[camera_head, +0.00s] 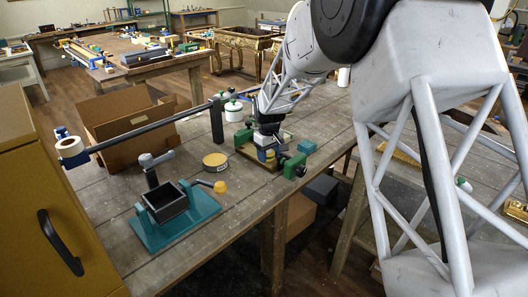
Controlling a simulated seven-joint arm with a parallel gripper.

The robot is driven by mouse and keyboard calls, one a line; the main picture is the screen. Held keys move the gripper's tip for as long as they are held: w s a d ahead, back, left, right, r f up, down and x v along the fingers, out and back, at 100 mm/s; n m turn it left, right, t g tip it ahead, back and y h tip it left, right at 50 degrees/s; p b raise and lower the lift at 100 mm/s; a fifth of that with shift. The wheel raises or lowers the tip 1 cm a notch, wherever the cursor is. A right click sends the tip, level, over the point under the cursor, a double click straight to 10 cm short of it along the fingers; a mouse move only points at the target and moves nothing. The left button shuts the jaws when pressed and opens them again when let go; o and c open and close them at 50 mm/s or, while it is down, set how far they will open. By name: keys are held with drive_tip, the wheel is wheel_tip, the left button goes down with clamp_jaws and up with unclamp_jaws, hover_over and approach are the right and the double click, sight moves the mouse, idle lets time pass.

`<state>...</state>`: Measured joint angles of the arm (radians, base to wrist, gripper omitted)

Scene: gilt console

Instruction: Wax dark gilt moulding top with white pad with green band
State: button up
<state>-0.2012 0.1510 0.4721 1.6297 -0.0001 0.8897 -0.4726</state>
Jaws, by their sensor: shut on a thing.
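My gripper (267,130) is small and dark in the head view, pointing down over the middle of the workbench. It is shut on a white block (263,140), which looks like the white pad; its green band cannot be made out. The pad is low over a brownish board or frame (246,152) with green clamps (291,166) around it. The dark gilt moulding top cannot be told apart under my gripper, and whether the pad touches it is unclear. A small blue and yellow thing (266,155) shows just below the pad.
A round tin with a tan lid (215,161) lies left of the clamps. A teal-based fixture with a black box (172,205) stands in front. A long dark bar (150,132) spans the left. The bench's front right (225,225) is clear.

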sight(251, 149)
drive_tip(key=shift+s+d, duration=0.5)
drive_tip(key=shift+s, duration=0.05)
drive_tip(key=shift+w+a+r, duration=0.1)
drive_tip(key=shift+w+a, duration=4.2)
drive_tip(key=shift+w+d, duration=0.1)
drive_tip(key=shift+d, duration=0.05)
drive_tip(key=shift+s+d, duration=0.7)
drive_tip(key=shift+s, duration=0.05)
drive_tip(key=shift+s+d, duration=3.6)
drive_tip(key=shift+w+a, duration=1.85)
drive_tip(key=shift+a, duration=0.05)
drive_tip(key=shift+w+a, duration=1.85)
drive_tip(key=shift+w, duration=0.05)
drive_tip(key=shift+w+a, duration=0.25)
drive_tip(key=shift+a, duration=0.05)
drive_tip(key=shift+w+a+r, duration=0.1)
drive_tip(key=shift+w+a, duration=0.3)
wheel_tip(251, 149, up, 7)
drive_tip(key=shift+r, duration=0.2)
